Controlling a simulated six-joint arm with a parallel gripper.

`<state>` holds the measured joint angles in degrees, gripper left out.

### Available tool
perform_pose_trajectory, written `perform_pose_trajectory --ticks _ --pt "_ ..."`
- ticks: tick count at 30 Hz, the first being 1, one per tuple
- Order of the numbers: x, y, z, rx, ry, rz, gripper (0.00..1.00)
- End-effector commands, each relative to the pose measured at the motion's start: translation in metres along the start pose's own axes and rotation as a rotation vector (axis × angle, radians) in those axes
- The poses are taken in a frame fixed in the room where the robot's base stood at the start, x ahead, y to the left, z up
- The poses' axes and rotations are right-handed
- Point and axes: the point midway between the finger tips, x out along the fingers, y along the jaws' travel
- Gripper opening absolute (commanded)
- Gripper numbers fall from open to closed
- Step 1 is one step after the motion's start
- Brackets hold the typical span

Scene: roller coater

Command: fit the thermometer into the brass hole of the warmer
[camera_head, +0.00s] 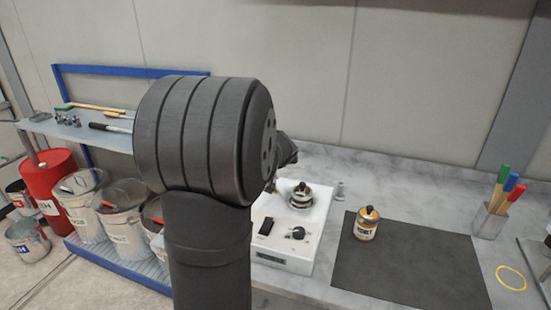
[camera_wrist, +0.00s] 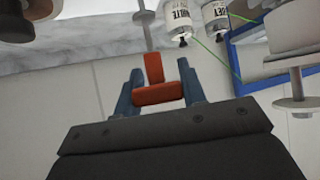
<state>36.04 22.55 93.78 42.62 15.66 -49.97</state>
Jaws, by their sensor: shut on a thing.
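The white warmer (camera_head: 283,250) stands on the bench just right of my arm, with a dark switch and a knob on its front. A dark-topped, brass-coloured jar or fitting (camera_head: 300,196) sits on its top plate. I cannot make out the brass hole. In the wrist view my gripper (camera_wrist: 160,76) has blue fingers shut on a red-orange piece (camera_wrist: 157,95), which appears to be part of the thermometer. No thermometer stem can be made out clearly. In the head view my arm hides the fingers and what they hold.
A small labelled bottle (camera_head: 365,226) stands on a dark mat (camera_head: 415,265) right of the warmer. A cup (camera_head: 488,222) holds coloured-handled tools at right. A blue-framed shelf (camera_head: 130,72) and several cans are at left.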

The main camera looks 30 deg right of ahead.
Motion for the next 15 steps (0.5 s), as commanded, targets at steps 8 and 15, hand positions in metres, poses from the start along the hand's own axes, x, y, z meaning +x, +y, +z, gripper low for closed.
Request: perform_pose_trajectory --ticks 8,15 --pt "0.0003 0.0 0.0004 0.0 0.0 0.0 0.16" --pt "0.0038 -0.0001 0.0051 0.0 -0.001 -0.001 0.16"
